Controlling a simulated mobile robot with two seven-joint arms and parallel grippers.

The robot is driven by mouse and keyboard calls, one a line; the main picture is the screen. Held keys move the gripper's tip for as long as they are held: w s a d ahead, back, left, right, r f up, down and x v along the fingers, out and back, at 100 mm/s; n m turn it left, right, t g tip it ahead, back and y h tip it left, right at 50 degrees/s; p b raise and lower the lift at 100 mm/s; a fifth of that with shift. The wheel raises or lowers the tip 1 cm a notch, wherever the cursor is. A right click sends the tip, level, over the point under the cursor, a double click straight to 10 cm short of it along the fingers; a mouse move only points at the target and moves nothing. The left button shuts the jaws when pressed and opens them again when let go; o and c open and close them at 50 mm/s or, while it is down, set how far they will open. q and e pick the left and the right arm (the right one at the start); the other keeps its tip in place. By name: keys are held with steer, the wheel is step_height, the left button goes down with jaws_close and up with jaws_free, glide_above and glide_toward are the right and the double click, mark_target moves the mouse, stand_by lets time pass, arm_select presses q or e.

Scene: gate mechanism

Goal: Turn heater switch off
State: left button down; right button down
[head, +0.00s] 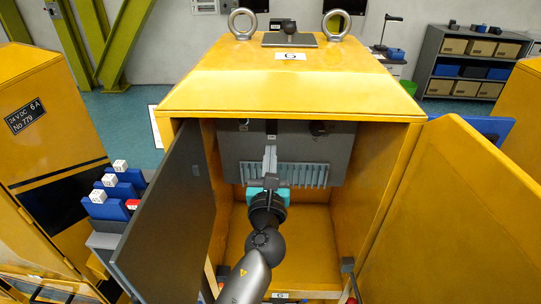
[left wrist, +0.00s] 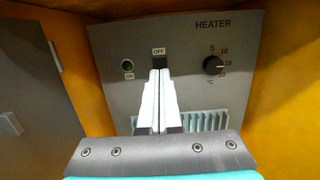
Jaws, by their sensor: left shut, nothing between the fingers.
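The heater panel (left wrist: 200,85) is a grey plate at the back inside an open yellow cabinet (head: 280,85); the head view shows it too (head: 340,140). In the left wrist view it carries a black switch (left wrist: 160,63) below an "OFF" label. A round indicator (left wrist: 127,65) marked "ON" is left of the switch, and a black temperature knob (left wrist: 213,65) is right of it. My left gripper (left wrist: 159,75) is shut and empty, its fingertips just in front of the switch's lower part. I cannot tell whether they touch. The switch's lower part is hidden. My right gripper is not in view.
The cabinet's doors stand open, a dark inner face (head: 170,205) on the left and a yellow door (head: 450,215) on the right. Pale vertical fins (head: 310,175) lie under the panel. The yellow floor (head: 310,240) inside is clear.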

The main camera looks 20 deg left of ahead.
arm_select(q)
steer(key=shift+s, duration=0.45)
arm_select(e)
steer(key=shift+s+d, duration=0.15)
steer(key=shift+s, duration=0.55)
arm_select(q)
steer(key=shift+f, duration=0.1)
